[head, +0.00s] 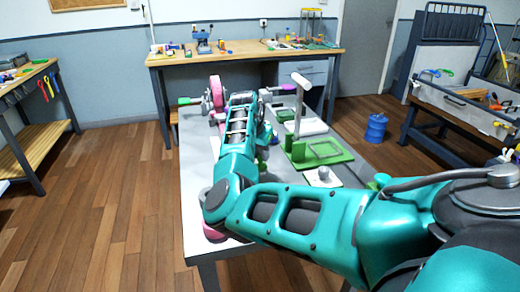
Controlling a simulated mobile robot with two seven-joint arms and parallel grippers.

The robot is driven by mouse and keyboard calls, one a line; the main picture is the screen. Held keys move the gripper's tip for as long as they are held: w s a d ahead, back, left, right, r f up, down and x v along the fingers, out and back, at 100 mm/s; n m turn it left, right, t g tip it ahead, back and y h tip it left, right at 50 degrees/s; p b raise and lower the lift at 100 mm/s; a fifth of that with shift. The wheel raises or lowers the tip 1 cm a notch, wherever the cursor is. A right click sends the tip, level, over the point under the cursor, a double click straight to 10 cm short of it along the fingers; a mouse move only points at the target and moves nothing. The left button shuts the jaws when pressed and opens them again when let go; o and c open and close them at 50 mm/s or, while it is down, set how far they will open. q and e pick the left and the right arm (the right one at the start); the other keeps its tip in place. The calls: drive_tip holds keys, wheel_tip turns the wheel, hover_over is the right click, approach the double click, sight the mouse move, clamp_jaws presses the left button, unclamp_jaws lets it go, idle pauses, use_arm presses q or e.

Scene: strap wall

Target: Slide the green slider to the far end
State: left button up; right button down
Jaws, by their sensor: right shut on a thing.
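My right arm reaches in from the right and bends over the grey-white table (196,165). My right gripper (274,95) is at the arm's far end, small and partly hidden by the wrist. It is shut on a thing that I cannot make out. Small green parts (285,115) show just beyond the hand. I cannot tell for sure which green part is the slider, and its track is not clear behind my arm. My left gripper is not in view.
A wooden bench (245,53) stands behind. A blue drum (376,128) is on the floor at right.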

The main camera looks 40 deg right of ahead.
drive_tip(key=shift+s+a, duration=0.15)
drive_tip(key=shift+s, duration=0.05)
drive_tip(key=shift+s+f, duration=0.1)
drive_tip(key=shift+f, duration=0.1)
drive_tip(key=c, duration=0.9)
unclamp_jaws()
drive_tip(key=shift+r, duration=0.15)
drive_tip(key=shift+c, duration=0.2)
drive_tip(key=shift+r, duration=0.1)
drive_tip(key=shift+a+r, duration=0.15)
drive_tip(key=shift+r, duration=0.15)
drive_tip(key=v, duration=1.2)
drive_tip(key=shift+p, duration=0.4)
